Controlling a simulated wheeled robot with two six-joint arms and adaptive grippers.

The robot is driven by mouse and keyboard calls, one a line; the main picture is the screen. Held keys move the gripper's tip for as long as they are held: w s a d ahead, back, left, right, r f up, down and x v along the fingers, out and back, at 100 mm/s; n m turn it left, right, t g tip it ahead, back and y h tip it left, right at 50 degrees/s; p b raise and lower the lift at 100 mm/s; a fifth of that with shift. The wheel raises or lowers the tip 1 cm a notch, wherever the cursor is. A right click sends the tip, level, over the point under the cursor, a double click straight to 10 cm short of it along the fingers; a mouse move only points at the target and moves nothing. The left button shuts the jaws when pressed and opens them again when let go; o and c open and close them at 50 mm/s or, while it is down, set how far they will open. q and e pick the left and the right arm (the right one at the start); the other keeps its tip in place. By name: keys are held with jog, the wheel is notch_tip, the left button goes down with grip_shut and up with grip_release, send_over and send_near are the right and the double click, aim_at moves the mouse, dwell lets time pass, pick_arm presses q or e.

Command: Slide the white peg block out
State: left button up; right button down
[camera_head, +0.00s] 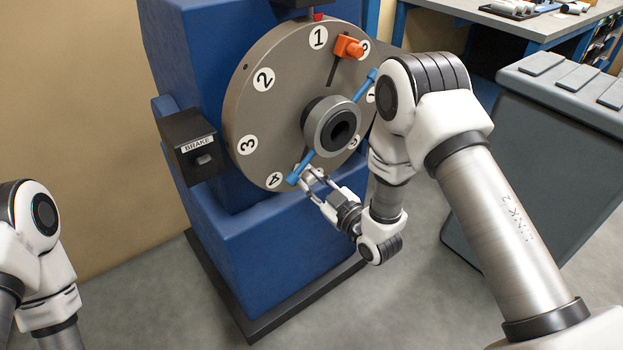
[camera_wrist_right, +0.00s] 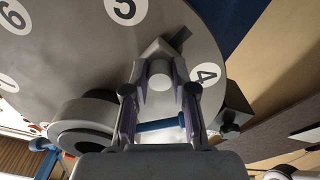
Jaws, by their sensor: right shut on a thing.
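The white peg block (camera_head: 314,171) sits low on the face of the grey numbered disc (camera_head: 285,95), between the labels 4 and 5. In the right wrist view the block (camera_wrist_right: 160,52) has a round light peg facing me and a dark slot beside it. My right gripper (camera_head: 311,184) is shut on the block, with one finger on each side; in the right wrist view the gripper (camera_wrist_right: 160,97) is seen from behind. The block is partly hidden by the fingers in the head view. My left arm is at the left edge; its gripper is out of view.
A blue bar (camera_head: 301,168) crosses the round hub (camera_head: 333,125), and its lower end lies close to my right gripper. An orange block (camera_head: 347,47) sits in a slot near the top. A brake box (camera_head: 188,145) is at left. A grey cabinet (camera_head: 540,140) stands at right.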

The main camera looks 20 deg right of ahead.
pick_arm(q)
jog(key=shift+a+f, duration=0.15)
jog(key=shift+f, duration=0.45)
pick_arm(e)
jog(key=shift+s+a+f, duration=0.15)
jog(key=shift+a+f, duration=0.05)
jog(key=shift+f, duration=0.35)
jog(key=shift+s+a+f, duration=0.1)
jog(key=shift+a+f, duration=0.1)
jog(key=shift+f, duration=0.35)
jog(key=c, duration=0.9)
grip_release()
jog(key=shift+f, duration=0.1)
jog(key=shift+c, duration=0.2)
jog(key=shift+a, duration=0.1)
jog(key=v, duration=1.2)
